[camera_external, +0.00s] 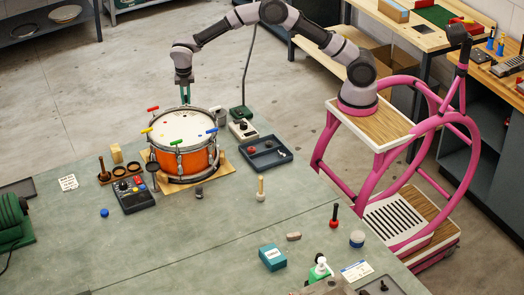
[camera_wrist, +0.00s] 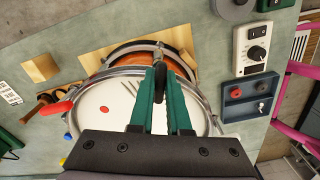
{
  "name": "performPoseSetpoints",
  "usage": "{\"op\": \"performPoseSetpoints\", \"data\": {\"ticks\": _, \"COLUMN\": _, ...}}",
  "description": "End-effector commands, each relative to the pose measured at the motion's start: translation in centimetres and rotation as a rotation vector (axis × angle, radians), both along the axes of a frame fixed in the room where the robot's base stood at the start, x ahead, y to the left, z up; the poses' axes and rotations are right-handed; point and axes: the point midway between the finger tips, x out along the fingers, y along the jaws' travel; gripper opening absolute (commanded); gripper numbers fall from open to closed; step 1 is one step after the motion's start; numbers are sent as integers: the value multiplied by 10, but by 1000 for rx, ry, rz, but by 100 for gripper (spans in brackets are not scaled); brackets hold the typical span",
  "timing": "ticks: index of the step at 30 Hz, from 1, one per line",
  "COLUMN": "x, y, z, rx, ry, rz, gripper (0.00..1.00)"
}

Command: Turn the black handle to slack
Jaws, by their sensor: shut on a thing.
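The drum (camera_external: 184,158) has an orange shell, a white head and coloured handles around its rim. My gripper (camera_external: 186,101) reaches down to the drum's far rim. In the wrist view, the green fingers of my gripper (camera_wrist: 161,78) are closed together over the rim. A small dark piece, apparently the black handle (camera_wrist: 160,74), shows between the fingertips; the fingers hide most of it. I cannot read its turn angle. The black handle is not clearly visible in the outside view.
Red (camera_external: 153,109), yellow (camera_external: 147,130), green (camera_external: 176,142) and blue (camera_external: 212,130) handles stick out around the rim. A grey tray (camera_external: 267,162) and a box with a black knob (camera_external: 242,129) lie right of the drum.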

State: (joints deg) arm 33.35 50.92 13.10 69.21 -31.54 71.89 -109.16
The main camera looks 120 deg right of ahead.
Motion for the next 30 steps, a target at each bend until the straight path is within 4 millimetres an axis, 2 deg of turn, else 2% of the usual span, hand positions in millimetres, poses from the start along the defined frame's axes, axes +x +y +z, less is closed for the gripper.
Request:
{"op": "performPoseSetpoints", "data": {"ticks": 12, "x": 1, "y": -1, "z": 1, "rx": -1, "ry": -2, "rz": 208, "gripper": 0}}
{"op": "performPoseSetpoints", "data": {"ticks": 30, "x": 1, "y": 0, "z": 1, "rx": -1, "ry": -2, "rz": 245, "gripper": 0}}
